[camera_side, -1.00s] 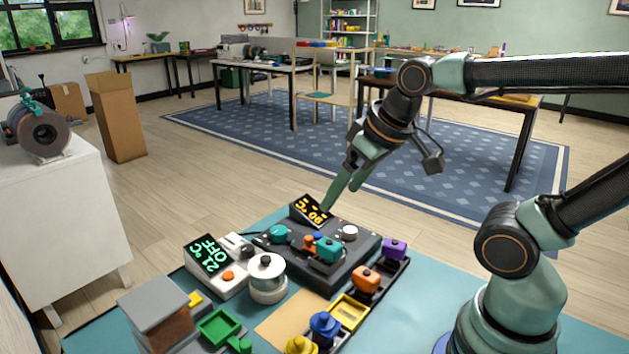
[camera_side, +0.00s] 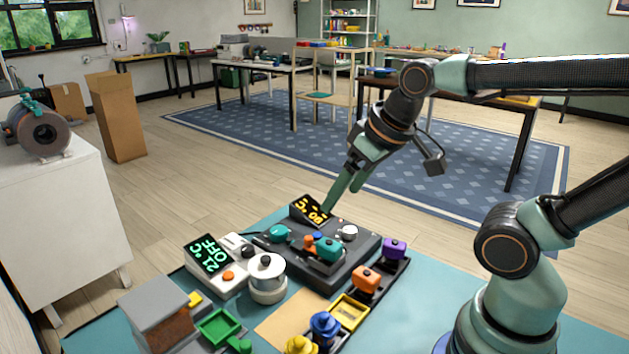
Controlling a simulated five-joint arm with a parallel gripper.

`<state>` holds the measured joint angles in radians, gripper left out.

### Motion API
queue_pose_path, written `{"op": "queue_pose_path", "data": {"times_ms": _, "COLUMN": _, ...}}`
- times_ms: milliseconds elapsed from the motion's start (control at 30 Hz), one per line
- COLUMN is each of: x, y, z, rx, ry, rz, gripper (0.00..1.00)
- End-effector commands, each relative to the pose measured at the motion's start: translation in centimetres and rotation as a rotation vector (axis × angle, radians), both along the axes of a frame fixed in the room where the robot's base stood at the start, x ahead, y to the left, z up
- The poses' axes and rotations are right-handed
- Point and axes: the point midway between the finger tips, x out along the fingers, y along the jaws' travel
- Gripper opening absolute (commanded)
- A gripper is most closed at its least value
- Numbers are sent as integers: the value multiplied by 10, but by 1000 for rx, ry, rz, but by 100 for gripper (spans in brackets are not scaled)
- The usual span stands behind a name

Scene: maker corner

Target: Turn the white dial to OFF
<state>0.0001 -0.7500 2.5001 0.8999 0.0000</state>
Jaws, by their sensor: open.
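A small white dial (camera_side: 348,232) sits on the right part of a dark grey device (camera_side: 335,272). Its pointer and any markings are too small to read. The device has a lit yellow display (camera_side: 312,210) at its far left corner. My gripper (camera_side: 342,199) points down and left above the far edge of this device, by the display. Its fingers are apart and hold nothing. The fingertips are a little above and behind the white dial and look clear of it, though the depth gap is hard to judge.
A teal knob (camera_side: 278,233) and a teal block (camera_side: 327,249) are on the device. At left, a white unit (camera_side: 229,287) shows green OFF and 21 °C, beside a white lidded pot (camera_side: 266,270). Teal mat at right is clear.

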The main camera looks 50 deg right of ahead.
Motion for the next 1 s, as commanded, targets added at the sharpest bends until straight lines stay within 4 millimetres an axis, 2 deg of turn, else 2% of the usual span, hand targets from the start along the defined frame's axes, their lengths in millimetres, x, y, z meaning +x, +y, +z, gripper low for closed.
{"op": "queue_pose_path", "data": {"times_ms": 167, "x": 5, "y": -5, "z": 1, "rx": 10, "ry": 20, "rz": -36, "gripper": 76}}
{"op": "queue_pose_path", "data": {"times_ms": 267, "x": 14, "y": -15, "z": 1, "rx": 33, "ry": 62, "rz": -112, "gripper": 76}}
{"op": "queue_pose_path", "data": {"times_ms": 533, "x": 55, "y": -62, "z": -10, "rx": 123, "ry": 221, "rz": -437, "gripper": 76}}
{"op": "queue_pose_path", "data": {"times_ms": 800, "x": 89, "y": -121, "z": -45, "rx": 203, "ry": 369, "rz": -775, "gripper": 76}}
{"op": "queue_pose_path", "data": {"times_ms": 1000, "x": 101, "y": -157, "z": -76, "rx": 244, "ry": 450, "rz": -970, "gripper": 76}}
